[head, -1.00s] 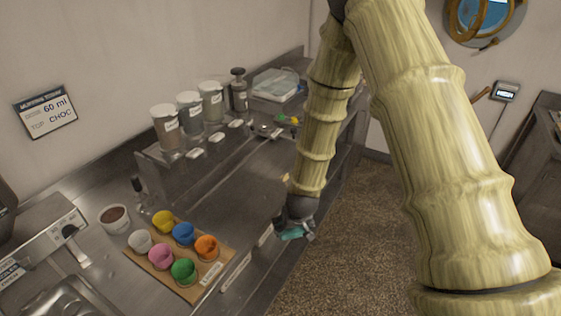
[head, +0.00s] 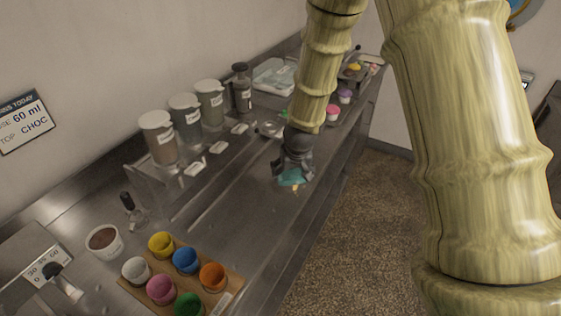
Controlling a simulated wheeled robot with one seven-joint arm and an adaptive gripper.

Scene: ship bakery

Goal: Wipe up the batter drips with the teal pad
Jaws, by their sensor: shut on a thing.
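My gripper (head: 292,170) is shut on the teal pad (head: 291,178) and holds it over the steel counter (head: 235,205), near the counter's front edge. I cannot tell whether the pad touches the surface. A small pale yellowish spot (head: 296,191), likely a batter drip, shows just below the pad. Any drips under the pad or behind my gripper are hidden.
A board (head: 232,287) with several coloured cups sits front left, beside a tub of brown stuff (head: 104,240). Lidded canisters (head: 158,138) stand on a raised shelf along the wall. Pink (head: 333,113) and purple (head: 345,96) cups stand farther back. Mid-counter is mostly clear.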

